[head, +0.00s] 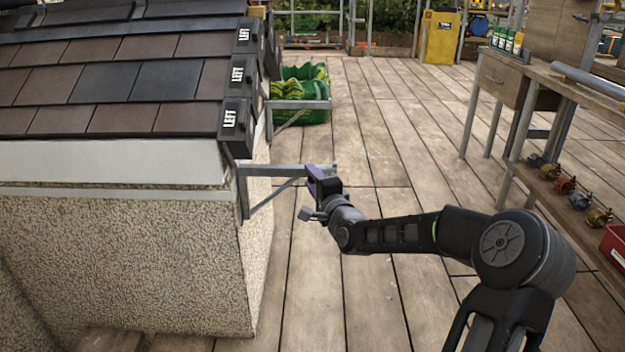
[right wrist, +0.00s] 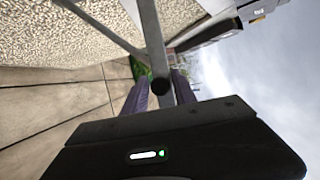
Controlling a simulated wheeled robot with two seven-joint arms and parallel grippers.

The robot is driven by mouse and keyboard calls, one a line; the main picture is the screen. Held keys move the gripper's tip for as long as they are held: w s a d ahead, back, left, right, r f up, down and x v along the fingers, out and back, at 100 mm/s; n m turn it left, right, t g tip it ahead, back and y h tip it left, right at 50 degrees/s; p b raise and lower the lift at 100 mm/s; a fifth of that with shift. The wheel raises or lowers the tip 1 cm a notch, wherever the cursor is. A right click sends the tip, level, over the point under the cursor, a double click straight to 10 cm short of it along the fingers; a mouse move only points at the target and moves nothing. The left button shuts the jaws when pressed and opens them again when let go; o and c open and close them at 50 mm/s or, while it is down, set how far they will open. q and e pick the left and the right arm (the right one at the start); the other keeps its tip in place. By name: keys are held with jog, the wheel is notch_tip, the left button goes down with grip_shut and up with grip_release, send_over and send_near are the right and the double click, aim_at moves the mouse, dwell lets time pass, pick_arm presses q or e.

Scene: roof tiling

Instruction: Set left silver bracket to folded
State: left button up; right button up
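A silver bracket (head: 268,171) is fixed to the near corner of the pebbled wall. Its top bar sticks straight out to the right, with a diagonal brace below it, so it stands unfolded. My right gripper (head: 322,181) is at the bar's outer end. In the right wrist view the bracket (right wrist: 151,40) runs between the two purple fingers (right wrist: 160,92), one on each side, with narrow gaps seeming to show beside the bar. A second silver bracket (head: 298,104) sticks out farther along the wall, also unfolded. My left gripper is not in view.
The tiled roof (head: 105,82) with tiles marked LEFT overhangs the wall above the brackets. A green bag or crate (head: 302,88) stands behind the far bracket. A workbench (head: 545,78) is at the right. The plank floor (head: 390,140) between is clear.

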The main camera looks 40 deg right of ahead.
jog(key=shift+f, duration=0.1)
grip_shut()
jog(key=shift+f, duration=0.2)
dwell(0.8)
